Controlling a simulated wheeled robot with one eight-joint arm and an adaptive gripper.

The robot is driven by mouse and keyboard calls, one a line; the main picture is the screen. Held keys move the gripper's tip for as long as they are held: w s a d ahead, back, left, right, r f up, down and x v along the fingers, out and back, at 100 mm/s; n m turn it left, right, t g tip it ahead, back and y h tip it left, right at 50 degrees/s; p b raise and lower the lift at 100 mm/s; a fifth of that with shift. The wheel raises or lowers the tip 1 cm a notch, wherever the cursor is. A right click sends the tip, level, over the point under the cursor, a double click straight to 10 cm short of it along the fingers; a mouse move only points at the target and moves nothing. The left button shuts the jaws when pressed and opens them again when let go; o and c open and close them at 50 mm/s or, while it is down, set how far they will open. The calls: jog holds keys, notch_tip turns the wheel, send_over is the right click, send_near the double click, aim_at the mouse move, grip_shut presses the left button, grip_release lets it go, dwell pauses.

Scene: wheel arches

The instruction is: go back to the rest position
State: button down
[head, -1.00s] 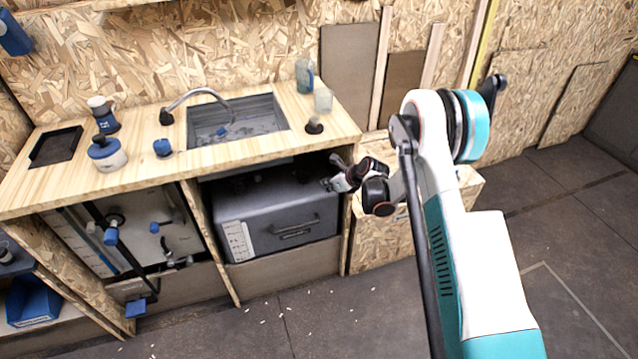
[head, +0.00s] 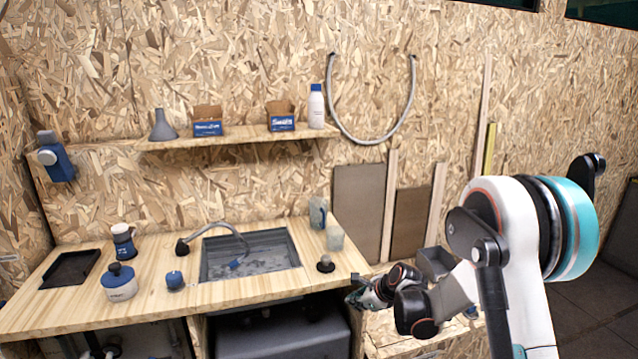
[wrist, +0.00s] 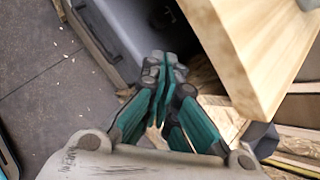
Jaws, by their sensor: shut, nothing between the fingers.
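My gripper (head: 360,293) is beside the right front corner of the wooden counter (head: 345,268) in the head view, partly hidden by my own wrist. In the wrist view my gripper (wrist: 160,72) has its teal fingers together with nothing between them. The counter edge (wrist: 255,60) is close to the right of the fingers there, and I cannot tell if they touch it. A grey box (wrist: 120,30) under the counter lies beyond the fingertips.
A sink (head: 250,255) with a hose, several jars and a dark tray (head: 70,268) are on the counter. A grey open bin (head: 436,262) stands right of my gripper. Floor on the right is clear.

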jog(key=s+d+r+n+h, duration=0.1)
jog(key=s+d+r+n, duration=0.1)
jog(key=s+r+n, duration=0.6)
jog(key=s+d+r+n+h, duration=0.1)
jog(key=s+d+r+n, duration=0.15)
jog(key=s+r, duration=0.8)
jog(key=s+d+r+n+h, duration=0.1)
jog(key=s+d+n, duration=0.1)
jog(key=s+n, duration=0.4)
jog(key=s+d+r+n+h, duration=0.2)
jog(key=s+n, duration=0.4)
jog(key=s, duration=0.9)
jog(key=shift+s+d+r+n, duration=0.15)
jog(key=shift+s+r+n, duration=0.1)
jog(key=shift+s+n, duration=0.1)
